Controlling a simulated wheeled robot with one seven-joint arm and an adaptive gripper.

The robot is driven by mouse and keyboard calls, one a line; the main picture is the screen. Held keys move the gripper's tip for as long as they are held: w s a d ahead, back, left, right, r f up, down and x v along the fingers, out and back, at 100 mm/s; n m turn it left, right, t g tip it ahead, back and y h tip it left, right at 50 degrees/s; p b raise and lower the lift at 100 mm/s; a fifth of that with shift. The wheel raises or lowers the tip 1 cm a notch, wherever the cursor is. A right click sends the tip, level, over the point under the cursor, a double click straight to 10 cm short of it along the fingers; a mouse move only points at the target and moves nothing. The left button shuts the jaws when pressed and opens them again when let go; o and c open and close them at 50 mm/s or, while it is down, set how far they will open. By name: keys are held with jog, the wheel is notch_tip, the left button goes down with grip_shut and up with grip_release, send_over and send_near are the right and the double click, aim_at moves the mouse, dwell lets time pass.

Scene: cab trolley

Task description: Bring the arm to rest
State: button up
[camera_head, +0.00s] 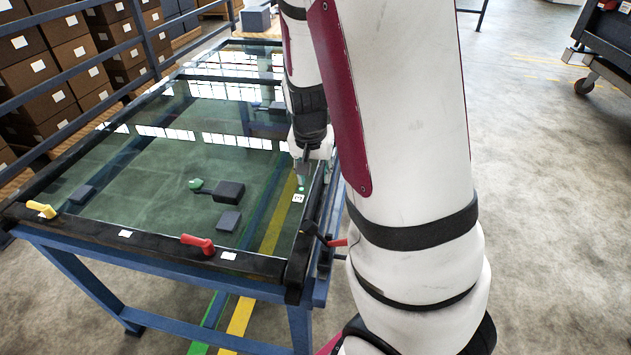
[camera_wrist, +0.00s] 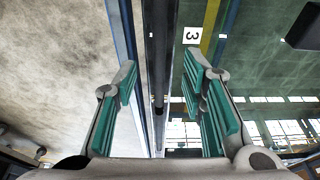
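My gripper (camera_head: 303,182) hangs over the right side of the glass trolley, close to its dark side rail (camera_head: 316,205). In the wrist view my gripper (camera_wrist: 170,85) is open, its two teal-padded fingers wide apart with nothing held between them. The dark rail (camera_wrist: 162,50) runs through the gap between the fingers in that view; I cannot tell how far below the fingertips it lies. My white and magenta arm covers the middle of the head view and hides part of the trolley's right side.
The trolley's glass pane (camera_head: 140,190) carries a dark block (camera_head: 229,191) and a white "3" label (camera_head: 298,198). Red (camera_head: 198,244) and yellow (camera_head: 41,209) handles sit on the near rail. Stacked boxes (camera_head: 50,70) stand behind a blue railing at left. Open floor (camera_head: 550,200) lies at right.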

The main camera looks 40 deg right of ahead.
jog(key=v, duration=0.6)
jog(key=shift+r, duration=0.3)
jog(key=shift+s, duration=0.1)
jog(key=s+a+r+n+t+y+p, duration=0.2)
jog(key=s+a+r+n+p, duration=0.4)
jog(key=s+a+r, duration=1.1)
jog(key=s+r+n, duration=0.1)
jog(key=s+n, duration=0.2)
jog(key=n, duration=0.1)
jog(key=shift+s+r+y, duration=0.2)
jog(key=shift+r+y, duration=0.1)
